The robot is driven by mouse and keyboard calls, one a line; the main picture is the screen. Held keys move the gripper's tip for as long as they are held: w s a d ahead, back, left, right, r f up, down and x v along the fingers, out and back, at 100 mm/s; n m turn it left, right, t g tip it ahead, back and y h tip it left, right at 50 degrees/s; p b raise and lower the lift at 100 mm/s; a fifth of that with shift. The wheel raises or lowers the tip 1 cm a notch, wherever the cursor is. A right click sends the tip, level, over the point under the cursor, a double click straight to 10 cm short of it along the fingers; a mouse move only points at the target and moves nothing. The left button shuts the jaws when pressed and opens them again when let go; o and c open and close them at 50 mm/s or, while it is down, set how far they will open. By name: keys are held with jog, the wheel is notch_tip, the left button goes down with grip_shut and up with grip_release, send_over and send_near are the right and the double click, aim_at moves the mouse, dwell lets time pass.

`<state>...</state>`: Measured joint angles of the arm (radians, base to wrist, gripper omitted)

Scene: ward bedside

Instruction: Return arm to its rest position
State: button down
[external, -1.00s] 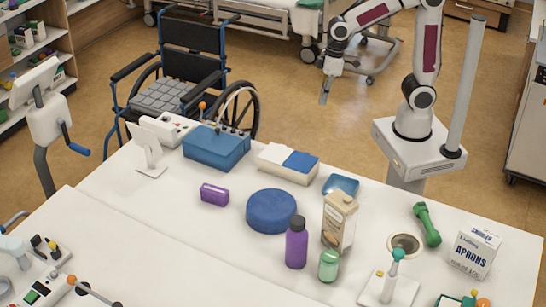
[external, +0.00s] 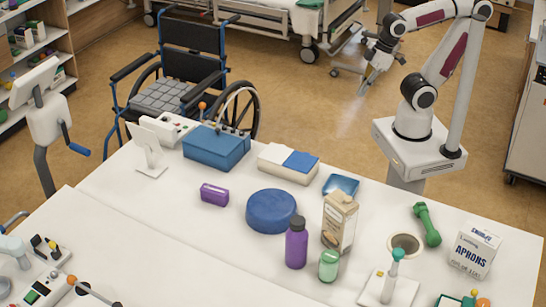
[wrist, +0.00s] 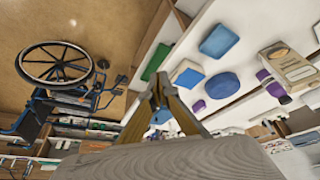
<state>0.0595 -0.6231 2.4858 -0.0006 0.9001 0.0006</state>
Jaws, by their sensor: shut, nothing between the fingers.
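My arm rises from its white base (external: 418,150) behind the table, with its elbow raised and its forearm folded back toward the left. My gripper (external: 362,93) hangs over open floor beyond the table's back edge, pointing down. It is shut and empty, clear of every object. In the wrist view the fingers (wrist: 158,82) come together at their tips with nothing between them.
A grey post (external: 468,85) stands close beside my arm. The white table (external: 130,215) holds a blue cylinder (external: 271,211), a purple bottle (external: 296,243), a carton (external: 339,221) and an aprons box (external: 474,250). A wheelchair (external: 190,75) and a bed (external: 290,18) stand behind.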

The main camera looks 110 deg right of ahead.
jog(key=shift+s+a+r+n+t, duration=0.15)
jog(key=shift+s+a+r+t, duration=0.15)
jog(key=shift+r, duration=0.25)
jog(key=shift+s+a+r+n+t, duration=0.2)
jog(key=shift+a+r+t, duration=0.15)
jog(key=shift+r, duration=0.2)
dwell(2.1)
